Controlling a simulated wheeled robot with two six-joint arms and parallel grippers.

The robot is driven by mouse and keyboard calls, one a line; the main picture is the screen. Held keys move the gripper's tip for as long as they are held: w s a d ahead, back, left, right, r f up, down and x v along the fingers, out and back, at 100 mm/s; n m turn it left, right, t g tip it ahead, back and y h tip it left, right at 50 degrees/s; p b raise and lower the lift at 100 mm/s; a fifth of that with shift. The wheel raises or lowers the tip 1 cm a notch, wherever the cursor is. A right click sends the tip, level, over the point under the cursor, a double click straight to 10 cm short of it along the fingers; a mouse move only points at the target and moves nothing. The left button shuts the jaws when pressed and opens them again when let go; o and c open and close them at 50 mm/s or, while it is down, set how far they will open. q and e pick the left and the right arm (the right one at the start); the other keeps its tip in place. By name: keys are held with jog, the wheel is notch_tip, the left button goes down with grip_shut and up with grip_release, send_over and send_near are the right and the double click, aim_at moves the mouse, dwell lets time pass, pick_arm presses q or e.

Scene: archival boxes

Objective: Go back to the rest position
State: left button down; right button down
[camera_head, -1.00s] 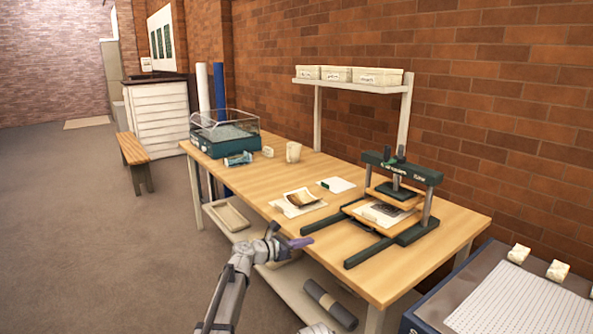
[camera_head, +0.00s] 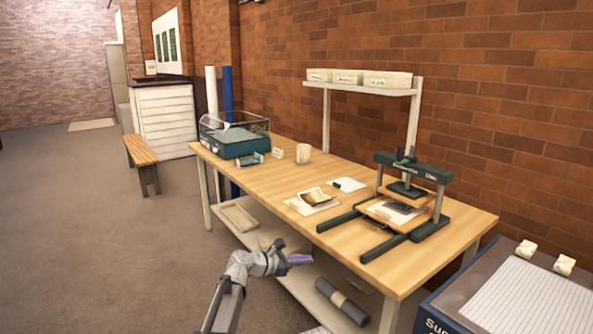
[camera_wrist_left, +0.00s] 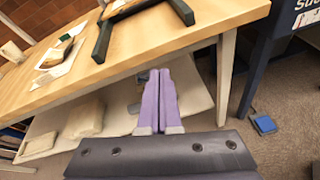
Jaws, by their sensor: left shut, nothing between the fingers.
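My left gripper (camera_head: 299,260) has purple fingers and hangs in front of the long side of the wooden table (camera_head: 277,170), lower than its top. In the left wrist view its two fingers (camera_wrist_left: 159,75) lie side by side, shut, with nothing between them. They point toward the table's front edge and the lower shelf. The left arm comes up from the bottom of the head view. My right gripper does not show in these frames.
On the table stand a green press (camera_head: 408,205), papers (camera_head: 312,201), a cup (camera_head: 303,153) and a clear-lidded box (camera_head: 234,135). A dark roll (camera_head: 341,302) lies on the lower shelf. A blue-sided unit (camera_head: 450,300) stands at right. Floor at left is open.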

pick_arm(q)
jog(key=s+a+f+m+g+y, duration=0.2)
jog(key=s+a+f+m+y, duration=0.1)
jog(key=s+f+m, duration=0.4)
jog(key=s+a+f+m+g+y, duration=0.2)
jog(key=s+a+f+m, duration=0.15)
jog(key=s, duration=0.45)
jog(key=s+a+f+m+g+y, duration=0.35)
jog(key=s+a+m+y, duration=0.35)
jog(key=s+a+m, duration=0.7)
jog(key=s+d+m+y, duration=0.1)
jog(key=s+d, duration=0.7)
jog(key=d, duration=0.5)
notch_tip(320, 180, up, 18)
jog(key=p, duration=1.8)
jog(key=shift+w+a+f+g, duration=0.15)
jog(key=shift+w+a+g, duration=0.15)
jog(key=shift+a+g, duration=0.1)
